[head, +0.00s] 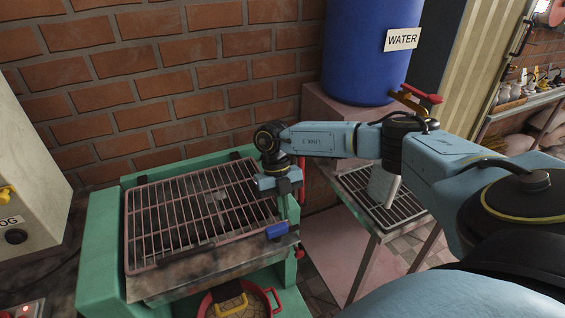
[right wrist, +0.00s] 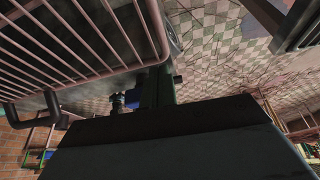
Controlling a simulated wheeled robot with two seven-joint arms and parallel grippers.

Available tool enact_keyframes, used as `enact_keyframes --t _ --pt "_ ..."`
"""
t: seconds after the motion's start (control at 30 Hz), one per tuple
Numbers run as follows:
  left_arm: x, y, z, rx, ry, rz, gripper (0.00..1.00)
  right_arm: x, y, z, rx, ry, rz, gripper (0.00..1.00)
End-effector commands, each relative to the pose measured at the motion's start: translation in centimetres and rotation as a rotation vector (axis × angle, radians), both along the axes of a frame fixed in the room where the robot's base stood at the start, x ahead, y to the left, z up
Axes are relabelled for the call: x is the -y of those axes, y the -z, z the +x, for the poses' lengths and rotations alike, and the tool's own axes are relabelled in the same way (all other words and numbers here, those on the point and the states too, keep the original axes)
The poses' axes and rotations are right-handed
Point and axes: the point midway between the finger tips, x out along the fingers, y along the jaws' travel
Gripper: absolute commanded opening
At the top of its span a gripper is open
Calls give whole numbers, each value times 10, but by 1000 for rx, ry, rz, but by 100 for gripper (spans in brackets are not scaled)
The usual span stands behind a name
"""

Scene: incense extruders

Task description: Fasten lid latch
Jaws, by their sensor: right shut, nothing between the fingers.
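The lid (head: 205,212) is a pinkish wire grid lying closed over the green machine (head: 105,230). It also shows at the upper left in the right wrist view (right wrist: 75,40). A blue latch piece (head: 277,231) sits at the front right corner of the lid; I cannot tell whether it is engaged. My right gripper (head: 291,190) is above the right edge of the lid, behind the latch and apart from it. It is shut and empty, its fingertips partly hidden. A dark part of it fills the lower right wrist view. My left gripper is not in view.
A red round container with a yellow handle (head: 231,304) stands below the machine front. A blue water barrel (head: 368,50) stands on a pink block behind my right arm. A brick wall (head: 130,90) closes the back. A slatted table (head: 385,205) stands to the right.

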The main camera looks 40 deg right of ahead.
Motion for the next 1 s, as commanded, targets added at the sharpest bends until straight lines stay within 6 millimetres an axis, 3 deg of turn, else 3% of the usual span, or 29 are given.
enact_keyframes --t 0.1,0.3,0.53,0.7,1.0 --pt "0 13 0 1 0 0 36 14 3 12 3 19 0 0" --pt "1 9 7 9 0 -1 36 21 -46 28 6 18 2 0" --pt "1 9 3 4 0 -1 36 26 -82 41 2 16 0 0" --pt "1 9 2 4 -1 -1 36 28 -92 44 1 15 0 0" --pt "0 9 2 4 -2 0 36 28 -93 44 0 15 0 0"
